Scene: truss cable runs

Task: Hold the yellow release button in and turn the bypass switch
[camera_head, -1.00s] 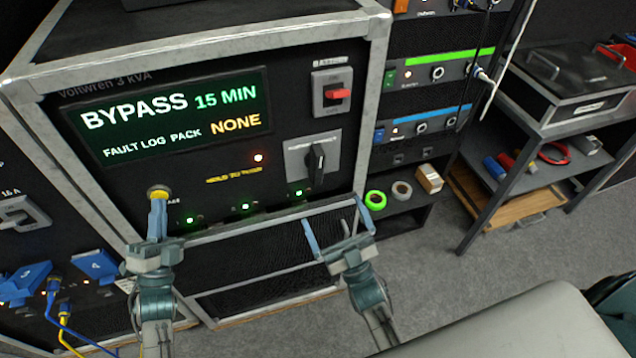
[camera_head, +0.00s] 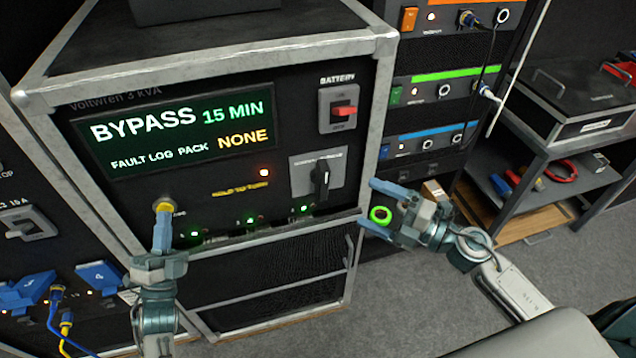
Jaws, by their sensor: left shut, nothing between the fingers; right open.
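The yellow release button (camera_head: 165,207) is at the lower left of the black panel. My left gripper (camera_head: 163,222) is shut and empty, its fingertips at the button; they appear to touch it, but how far it is pressed I cannot tell. The bypass switch (camera_head: 321,178) is a black knob on a grey plate at the panel's lower right, its handle roughly upright with a slight tilt. My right gripper (camera_head: 366,208) is open and empty, to the right of and below the switch, its fingers pointing left toward the cabinet's right edge.
A display (camera_head: 178,130) reads BYPASS 15 MIN. A red battery switch (camera_head: 343,111) sits above the bypass switch. A green tape roll (camera_head: 381,214) lies behind my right gripper. A shelf rack (camera_head: 560,150) stands at the right. The floor between is clear.

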